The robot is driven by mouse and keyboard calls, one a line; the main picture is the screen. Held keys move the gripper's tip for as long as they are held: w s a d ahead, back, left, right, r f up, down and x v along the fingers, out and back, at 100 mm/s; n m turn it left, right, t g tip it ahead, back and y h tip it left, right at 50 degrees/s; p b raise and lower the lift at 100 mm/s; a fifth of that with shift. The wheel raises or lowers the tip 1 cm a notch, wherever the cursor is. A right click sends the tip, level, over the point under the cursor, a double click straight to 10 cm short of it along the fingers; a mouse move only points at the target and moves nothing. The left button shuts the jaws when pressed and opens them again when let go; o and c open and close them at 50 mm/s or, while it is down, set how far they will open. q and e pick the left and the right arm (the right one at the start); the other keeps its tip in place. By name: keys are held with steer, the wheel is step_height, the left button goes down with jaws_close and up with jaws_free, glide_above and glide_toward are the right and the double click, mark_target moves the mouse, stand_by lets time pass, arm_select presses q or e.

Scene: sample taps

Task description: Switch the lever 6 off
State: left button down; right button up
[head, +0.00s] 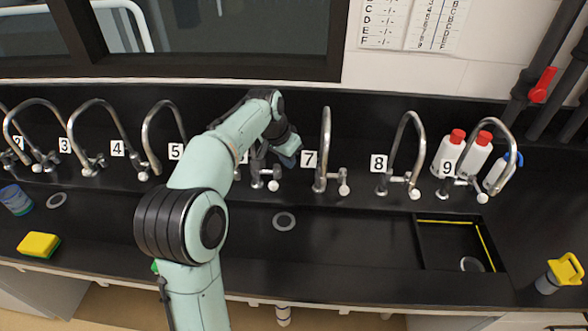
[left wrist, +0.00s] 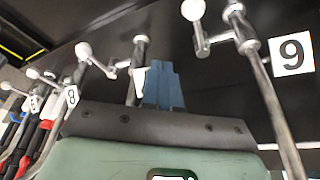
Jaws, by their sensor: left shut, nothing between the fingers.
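Tap 6 stands just beyond my left arm in the head view, and my arm hides its upper part and most of its number plate. Its lever (head: 273,185) ends in a white knob and points toward the front right of the tap. My left gripper (head: 289,160) is shut and empty, just right of tap 6, between it and plate 7. In the left wrist view the picture is upside down, so plate 6 (left wrist: 291,53) reads like a 9. Lever 6 (left wrist: 193,10) shows there at the top, apart from the blue fingertips (left wrist: 165,72). My right gripper is out of view.
Tap 7 (head: 321,172) stands close to the right of my gripper, with tap 8 (head: 384,183) beyond it. White bottles with red caps (head: 450,150) stand by tap 9. A yellow sponge (head: 38,244) lies at the left. The counter front is mostly clear.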

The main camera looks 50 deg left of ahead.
arm_select(q)
steer(key=r, duration=0.2)
steer(key=s+r, duration=0.1)
steer(key=shift+a+r, duration=0.25)
steer(key=shift+a, duration=0.05)
steer(key=shift+f, duration=0.1)
stand_by(0.4)
